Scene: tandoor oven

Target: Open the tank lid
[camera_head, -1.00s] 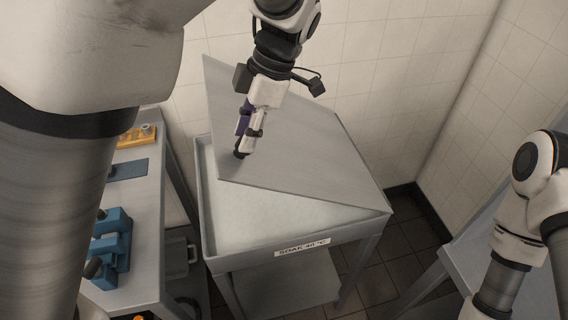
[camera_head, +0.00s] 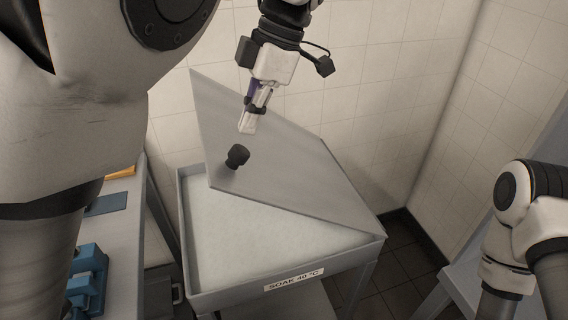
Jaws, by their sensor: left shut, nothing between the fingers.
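The tank (camera_head: 187,238) is a grey metal basin on legs, with a "SOAK 40 °C" label (camera_head: 295,280) on its front rim. Its flat grey lid (camera_head: 290,175) is tilted up and askew, so the pale inside of the tank (camera_head: 235,240) shows at the left and front. A black knob (camera_head: 237,156) stands on the lid near its left edge. My left gripper (camera_head: 247,128) is shut and empty, just above the knob and apart from it. My right arm shows at the right edge, but its gripper is out of view.
A side table (camera_head: 120,225) at the left holds a blue device (camera_head: 88,280), a dark blue plate (camera_head: 106,204) and a yellow item (camera_head: 121,172). Another grey table (camera_head: 462,285) stands at the right. Tiled walls close off the back and right.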

